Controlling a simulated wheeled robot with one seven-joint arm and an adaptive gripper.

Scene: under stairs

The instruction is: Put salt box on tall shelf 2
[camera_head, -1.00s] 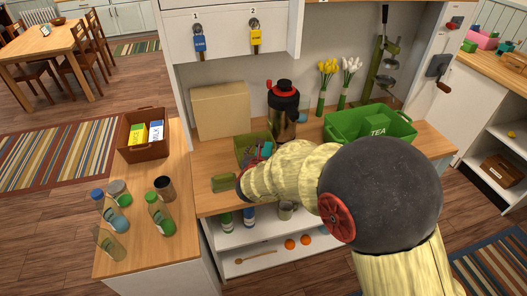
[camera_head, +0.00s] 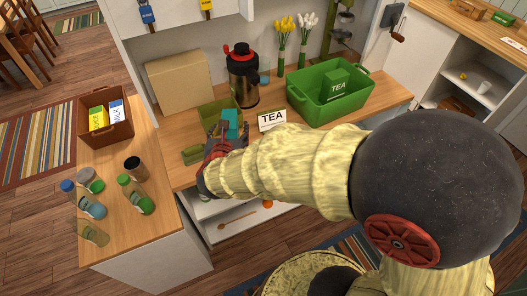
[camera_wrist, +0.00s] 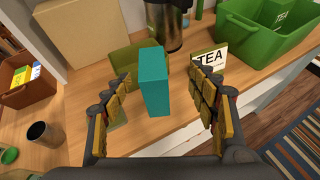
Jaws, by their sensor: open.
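A teal box (camera_wrist: 155,82), with no readable label, stands upright between the fingers of my open gripper (camera_wrist: 163,85) in the wrist view. Gaps show on both sides, so the fingers do not touch it. In the head view, the teal box (camera_head: 231,122) shows just beyond my gripper (camera_head: 222,142), which hides its lower part. A yellow padlock (camera_head: 206,5) and a blue padlock (camera_head: 147,13) hang on the white wall cabinet (camera_head: 180,22) at the top edge. No shelf number is readable now.
An olive green bin (camera_wrist: 124,66) is close behind the box. A TEA card (camera_head: 271,120) stands to its right. A green crate (camera_head: 306,104) holds a tea box. A dark flask (camera_head: 243,82) and cardboard box (camera_head: 178,82) stand behind.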

